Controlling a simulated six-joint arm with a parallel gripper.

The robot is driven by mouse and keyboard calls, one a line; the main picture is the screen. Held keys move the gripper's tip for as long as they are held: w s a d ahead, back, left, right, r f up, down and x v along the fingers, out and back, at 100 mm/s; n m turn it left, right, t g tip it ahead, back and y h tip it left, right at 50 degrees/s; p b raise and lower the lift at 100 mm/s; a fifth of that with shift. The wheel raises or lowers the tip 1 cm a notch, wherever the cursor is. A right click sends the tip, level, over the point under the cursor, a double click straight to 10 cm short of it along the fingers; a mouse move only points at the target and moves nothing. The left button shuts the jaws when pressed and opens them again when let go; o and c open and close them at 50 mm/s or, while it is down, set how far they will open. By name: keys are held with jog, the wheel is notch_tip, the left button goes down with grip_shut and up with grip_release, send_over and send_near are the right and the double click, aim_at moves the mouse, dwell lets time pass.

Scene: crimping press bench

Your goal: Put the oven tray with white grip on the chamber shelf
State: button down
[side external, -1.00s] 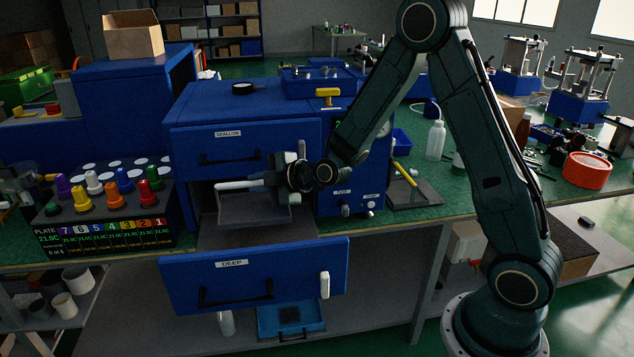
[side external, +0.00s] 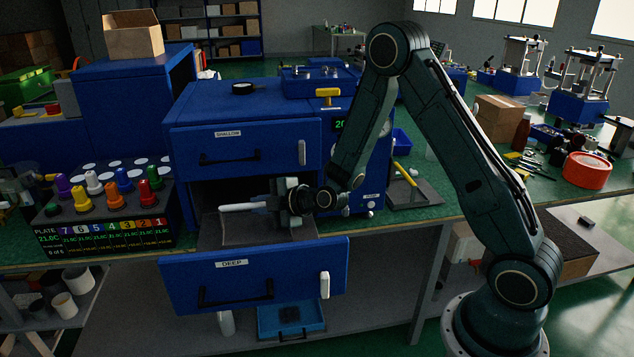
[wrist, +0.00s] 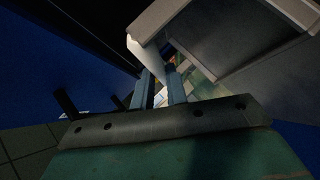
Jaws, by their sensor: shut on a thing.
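The grey oven tray (side external: 285,234) is at the opening of the blue oven, just above or in the pulled-out front labelled DEEP (side external: 250,275). I cannot tell whether it touches the surface under it. Its white grip (side external: 238,207) faces the camera side. My gripper (side external: 272,203) is shut on that grip. In the wrist view the white grip (wrist: 146,55) lies at the fingers (wrist: 160,88), with the grey tray (wrist: 245,45) to the right. The dark chamber (side external: 235,190) is open behind the tray; its shelf is hard to make out.
The front labelled SHALLOW (side external: 240,145) is shut above the opening. A rack of coloured knobs (side external: 105,205) stands close at the left. The oven's control panel (side external: 362,200) is right of the opening. A blue bin (side external: 290,318) sits below.

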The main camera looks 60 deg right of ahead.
jog(key=shift+f, duration=0.85)
jog(key=shift+f, duration=0.15)
jog(key=c, duration=1.4)
grip_release()
jog(key=shift+s+r, duration=0.1)
jog(key=shift+r, duration=0.1)
jog(key=shift+v, duration=3.65)
jog(key=shift+r, duration=0.1)
